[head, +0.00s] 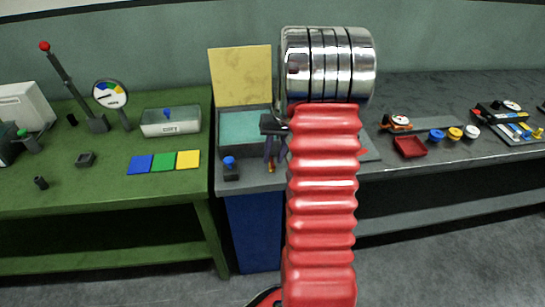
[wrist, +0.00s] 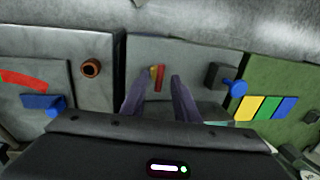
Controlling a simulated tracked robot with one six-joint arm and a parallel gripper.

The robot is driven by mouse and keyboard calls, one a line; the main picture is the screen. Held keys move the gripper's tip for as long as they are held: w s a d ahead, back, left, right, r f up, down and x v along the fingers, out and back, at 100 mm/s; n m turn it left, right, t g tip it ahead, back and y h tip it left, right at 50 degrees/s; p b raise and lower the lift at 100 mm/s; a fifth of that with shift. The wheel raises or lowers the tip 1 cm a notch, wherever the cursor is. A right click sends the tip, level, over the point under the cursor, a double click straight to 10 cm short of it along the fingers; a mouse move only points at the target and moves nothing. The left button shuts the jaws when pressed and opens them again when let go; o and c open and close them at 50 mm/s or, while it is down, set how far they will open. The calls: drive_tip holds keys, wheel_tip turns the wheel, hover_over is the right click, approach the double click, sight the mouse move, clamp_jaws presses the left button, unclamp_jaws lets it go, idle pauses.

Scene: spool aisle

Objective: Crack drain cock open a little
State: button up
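My gripper (wrist: 163,84) is open in the wrist view, its two dark fingers apart with nothing held. In the head view my gripper (head: 273,150) is over the grey bench's front edge, partly covered by my red arm. A small red-and-yellow piece (wrist: 157,77) shows between and beyond the fingertips; contact cannot be told. It also shows below the gripper in the head view (head: 270,168). A dark block with a blue knob (head: 230,167) stands left of the gripper; it is also in the wrist view (wrist: 232,83). Which part is the drain cock is not clear.
A blue handle (wrist: 42,102) sits near a red arc (wrist: 22,80) on a grey panel, beside a brown ring (wrist: 91,68). A teal-topped box (head: 245,128) stands behind the gripper. A red tray (head: 410,147) is right. The green bench (head: 110,212) is left.

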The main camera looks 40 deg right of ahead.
drive_tip(key=shift+f, duration=0.35)
drive_tip(key=shift+c, duration=0.3)
clamp_jaws()
